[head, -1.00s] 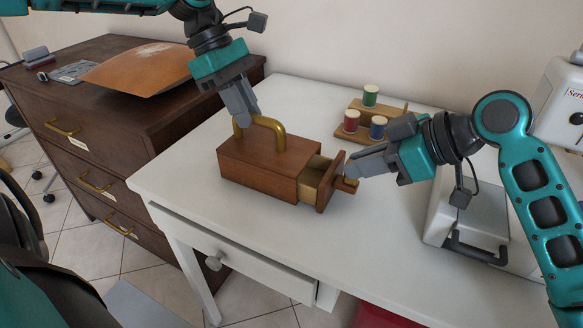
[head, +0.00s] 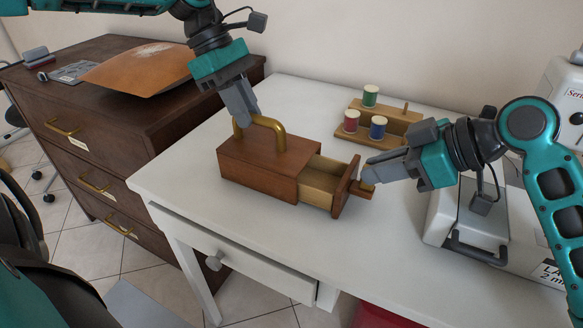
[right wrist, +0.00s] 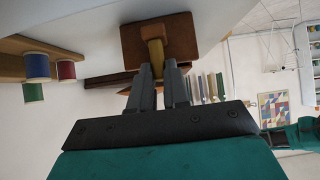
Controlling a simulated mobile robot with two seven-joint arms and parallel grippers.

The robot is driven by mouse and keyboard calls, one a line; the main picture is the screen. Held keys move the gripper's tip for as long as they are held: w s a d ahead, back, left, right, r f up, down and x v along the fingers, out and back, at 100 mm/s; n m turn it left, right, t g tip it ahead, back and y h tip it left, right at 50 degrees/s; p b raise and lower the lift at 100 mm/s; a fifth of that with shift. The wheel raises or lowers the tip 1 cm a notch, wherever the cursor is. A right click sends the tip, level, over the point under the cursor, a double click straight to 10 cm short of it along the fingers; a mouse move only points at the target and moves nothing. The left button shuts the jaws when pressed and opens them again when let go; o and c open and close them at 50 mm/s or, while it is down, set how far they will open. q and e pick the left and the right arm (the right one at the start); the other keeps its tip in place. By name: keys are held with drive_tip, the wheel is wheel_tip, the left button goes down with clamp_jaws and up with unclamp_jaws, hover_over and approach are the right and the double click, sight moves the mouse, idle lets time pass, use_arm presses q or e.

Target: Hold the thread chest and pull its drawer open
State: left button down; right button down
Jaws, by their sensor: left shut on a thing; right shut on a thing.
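The thread chest (head: 255,172) is a small brown wooden box with a brass handle (head: 277,128) on top, standing on the white table. My left gripper (head: 243,118) is shut on the brass handle. The chest's drawer (head: 322,186) sticks out to the right, its pale inside showing. In the right wrist view the drawer front (right wrist: 182,38) is straight ahead and the knob (right wrist: 155,52) sits between the fingertips (right wrist: 158,70). The fingertips partly hide the knob.
A wooden spool rack (head: 395,119) with green, red and blue spools stands behind the drawer. A sewing machine (head: 470,235) is at the right. A dark dresser (head: 120,140) with a leather piece on top stands left. The table front (head: 370,255) is clear.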

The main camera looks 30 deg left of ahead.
drive_tip(key=shift+w+d, duration=0.1)
drive_tip(key=shift+d, duration=0.3)
drive_tip(key=c, duration=1)
unclamp_jaws()
drive_tip(key=shift+c, duration=0.2)
drive_tip(key=v, duration=1.2)
drive_tip(key=shift+r, duration=0.1)
